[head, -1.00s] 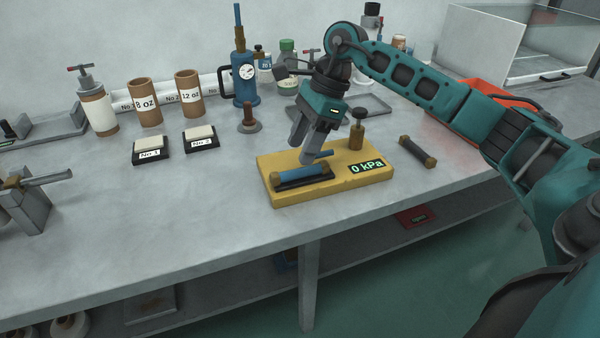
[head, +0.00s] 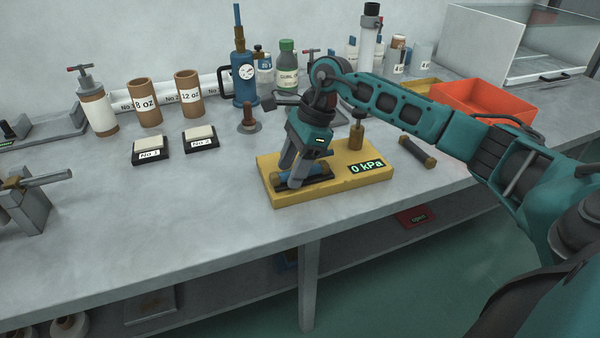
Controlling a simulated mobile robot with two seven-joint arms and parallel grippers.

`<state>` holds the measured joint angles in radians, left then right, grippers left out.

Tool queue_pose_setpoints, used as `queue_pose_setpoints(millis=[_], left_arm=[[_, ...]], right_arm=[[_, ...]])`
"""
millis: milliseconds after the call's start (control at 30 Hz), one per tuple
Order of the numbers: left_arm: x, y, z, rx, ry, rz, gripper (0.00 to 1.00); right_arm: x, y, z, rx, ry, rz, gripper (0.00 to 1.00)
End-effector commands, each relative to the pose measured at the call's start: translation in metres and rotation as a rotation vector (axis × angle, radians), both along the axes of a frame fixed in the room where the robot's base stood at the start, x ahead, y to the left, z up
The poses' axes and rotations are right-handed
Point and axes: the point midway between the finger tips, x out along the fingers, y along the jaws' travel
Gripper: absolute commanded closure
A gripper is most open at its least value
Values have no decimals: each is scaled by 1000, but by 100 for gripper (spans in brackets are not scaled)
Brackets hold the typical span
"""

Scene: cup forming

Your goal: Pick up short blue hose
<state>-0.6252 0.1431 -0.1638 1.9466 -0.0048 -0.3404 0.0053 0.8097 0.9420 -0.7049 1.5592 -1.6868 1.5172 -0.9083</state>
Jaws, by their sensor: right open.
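The short blue hose (head: 317,169) lies in a dark holder on the yellow board (head: 340,187), partly hidden behind my right gripper's fingers. My right gripper (head: 290,178) is open and points down at the hose. Its fingertips are low over the hose's left half, close to it. Whether they touch the hose cannot be told. My left gripper is not in view.
A brown-topped post (head: 356,136) stands on the board's back, beside a 0 kPa display (head: 367,167). A short dark hose with brass-coloured ends (head: 417,152) lies to the right. A blue gauge pump (head: 244,75) stands behind.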

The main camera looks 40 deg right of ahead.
Motion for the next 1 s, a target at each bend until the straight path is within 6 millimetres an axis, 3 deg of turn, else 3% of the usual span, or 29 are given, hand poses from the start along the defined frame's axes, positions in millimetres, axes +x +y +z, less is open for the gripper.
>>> queue_pose_setpoints(millis=[167,700,1000], left_arm=[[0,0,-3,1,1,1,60],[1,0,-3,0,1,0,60],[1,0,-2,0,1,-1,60]], right_arm=[[0,0,-3,0,0,0,48],[0,0,-2,0,0,0,100],[0,0,-2,0,0,0,100]])
